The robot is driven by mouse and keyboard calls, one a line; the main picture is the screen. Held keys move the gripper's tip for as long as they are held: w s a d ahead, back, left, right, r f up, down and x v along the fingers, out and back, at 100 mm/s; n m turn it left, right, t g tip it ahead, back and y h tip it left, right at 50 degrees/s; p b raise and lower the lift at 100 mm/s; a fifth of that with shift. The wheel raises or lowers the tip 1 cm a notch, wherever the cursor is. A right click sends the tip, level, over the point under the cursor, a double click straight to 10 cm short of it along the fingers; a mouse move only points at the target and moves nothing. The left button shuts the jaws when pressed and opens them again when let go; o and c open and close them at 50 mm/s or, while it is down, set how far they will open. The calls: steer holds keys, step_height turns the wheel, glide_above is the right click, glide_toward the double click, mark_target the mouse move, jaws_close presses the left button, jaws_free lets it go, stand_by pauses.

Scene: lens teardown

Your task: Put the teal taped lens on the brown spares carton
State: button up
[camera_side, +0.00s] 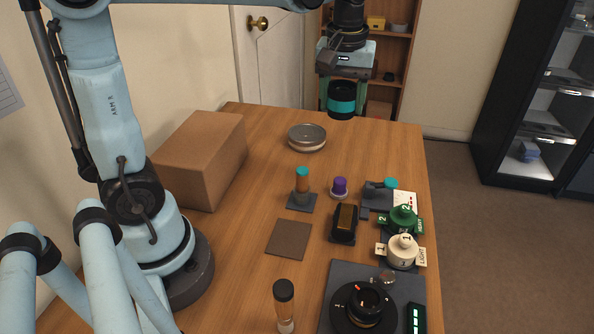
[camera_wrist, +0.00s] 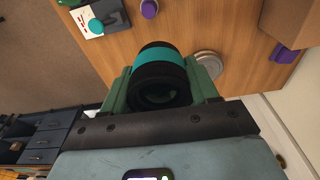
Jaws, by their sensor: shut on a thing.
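The teal taped lens (camera_side: 342,100) is a black barrel with a teal band around it. My gripper (camera_side: 341,96) is shut on it and holds it up above the far end of the table. In the wrist view the lens (camera_wrist: 162,75) sits between the two green fingers of my gripper (camera_wrist: 161,88), its dark glass end facing the camera. The brown carton (camera_side: 200,158) stands on the table at the left in the side view, its flat top clear. Its corner shows at the top right of the wrist view (camera_wrist: 292,20).
A round metal tin (camera_side: 307,138) lies between lens and carton. A teal-capped brush (camera_side: 302,187), a purple-capped item (camera_side: 340,187), a black block (camera_side: 344,224) and green (camera_side: 404,219) and cream (camera_side: 403,250) pieces stand nearer. A brown mat (camera_side: 289,239) lies bare.

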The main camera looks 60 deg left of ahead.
mark_target(198, 134)
steer(key=s+a+r+n, duration=0.1)
steer(key=s, duration=0.1)
steer(key=s+a+r+n, duration=0.1)
steer(key=s+a, duration=0.1)
steer(key=s, duration=0.1)
steer(key=s+a+r+n, duration=0.1)
steer(key=s+a+n, duration=0.1)
steer(key=s, duration=0.1)
steer(key=shift+a, duration=0.15)
steer(key=s+a+n, duration=0.1)
steer(key=s, duration=0.2)
steer(key=s+a+n, duration=0.1)
steer(key=s+n, duration=0.1)
steer(key=s, duration=0.2)
steer(key=s+a+r+n+g, duration=0.1)
steer(key=s+n, duration=0.1)
steer(key=s, duration=0.2)
steer(key=shift+a, duration=0.1)
steer(key=s+a+f, duration=0.1)
steer(key=a+f, duration=0.1)
steer(key=a, duration=0.1)
steer(key=s+a+f, duration=0.2)
steer(key=a, duration=0.1)
steer(key=s+a+f, duration=0.2)
steer(key=a+f, duration=0.1)
steer(key=a, duration=0.1)
steer(key=shift+a, duration=0.1)
steer(key=shift+f, duration=1.95)
